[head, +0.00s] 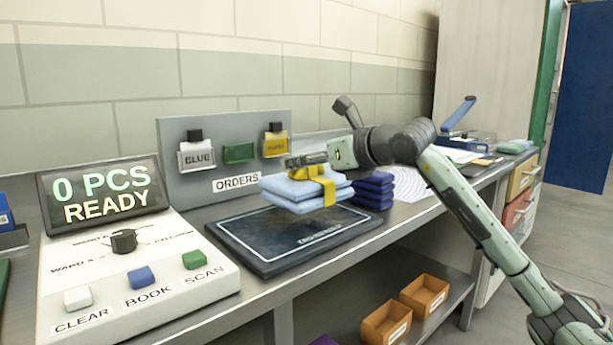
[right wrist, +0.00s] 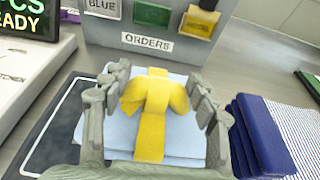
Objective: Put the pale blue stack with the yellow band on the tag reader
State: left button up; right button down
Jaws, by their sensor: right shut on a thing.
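The pale blue stack (head: 295,195) with its yellow band (head: 329,186) is held by my right gripper (head: 308,160). The gripper is shut on the yellow bow at the top of the band. In the right wrist view the yellow bow (right wrist: 155,97) sits between the fingers, with the pale blue stack (right wrist: 122,135) below. The dark tag reader (head: 262,250) lies flat on the counter. The stack is over its back part, and appears to hang slightly above it; the exact gap is hard to tell. My left gripper is out of view.
A dark blue stack (head: 373,190) stands close to the right of the held stack. A console (head: 135,265) with a screen (head: 104,196) reading "0 PCS READY" stands at left. An orders board (head: 227,135) with tags is behind. Orange bins (head: 425,295) sit below.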

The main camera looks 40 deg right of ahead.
aim_at(317, 179)
jog(key=shift+w+f, duration=0.1)
jog(key=shift+f, duration=1.85)
jog(key=c, duration=0.9)
grip_release()
jog(key=shift+f, duration=0.15)
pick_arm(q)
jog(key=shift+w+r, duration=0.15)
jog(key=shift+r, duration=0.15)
pick_arm(e)
jog(key=o, duration=0.4)
jog(key=shift+o, duration=0.2)
jog(key=shift+s, duration=0.3)
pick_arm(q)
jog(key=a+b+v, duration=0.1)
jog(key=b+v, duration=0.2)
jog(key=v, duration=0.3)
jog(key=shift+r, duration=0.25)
pick_arm(e)
jog(key=a+v, duration=0.1)
jog(key=v, duration=1)
jog(key=shift+s+d+r, duration=0.25)
jog(key=shift+d, duration=0.25)
